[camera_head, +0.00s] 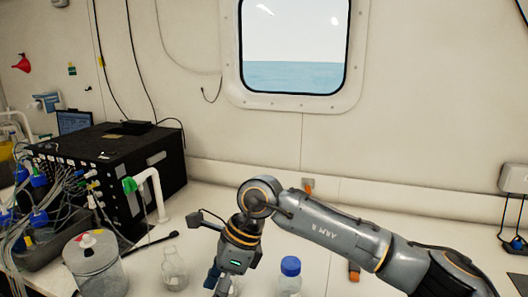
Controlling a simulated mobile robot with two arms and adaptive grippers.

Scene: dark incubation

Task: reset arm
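My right arm reaches in from the right edge over the white bench. Its gripper (222,289) points down at the bottom edge of the head view, with a small green light on its body. The fingertips are partly cut off by the frame, so I cannot tell whether they are open or shut. A clear bottle with a blue cap (290,267) stands just right of the gripper, apart from it. A clear glass flask (174,270) stands to its left. My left gripper is not in view.
A black box instrument (150,165) with many cables stands at the left. A clear lidded jar (95,265) is in front of it. A white curved pipe (158,195) rises between instrument and flask. An orange-and-black object (354,272) lies beneath my arm.

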